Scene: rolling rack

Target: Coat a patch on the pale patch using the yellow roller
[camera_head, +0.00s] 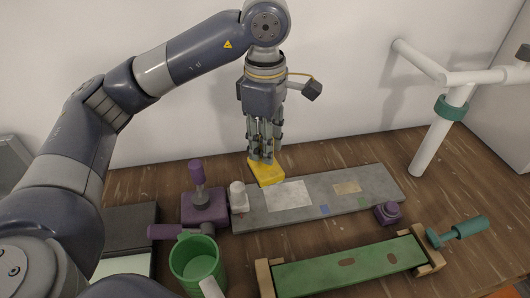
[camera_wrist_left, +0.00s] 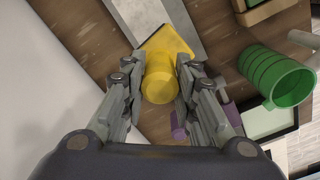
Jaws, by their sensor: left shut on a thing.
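The yellow roller (camera_head: 267,173) looks like a round yellow grip on a flat, squarish foot. My left gripper (camera_head: 263,158) points down and is shut on its grip. The grip also shows between the fingers in the left wrist view (camera_wrist_left: 159,84). The foot is at the far edge of a long grey board (camera_head: 387,187), just behind the pale patch (camera_head: 289,195). I cannot tell whether the foot touches the board or the table. My right gripper is not in view.
A smaller tan patch (camera_head: 347,188) lies farther right on the board. A white bottle-like piece (camera_head: 238,196) and a purple tool (camera_head: 204,208) stand at its left end. A green mug (camera_head: 198,265), a green clamped bar (camera_head: 350,262) and a purple knob (camera_head: 388,213) are nearer. White pipes (camera_head: 440,133) rise right.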

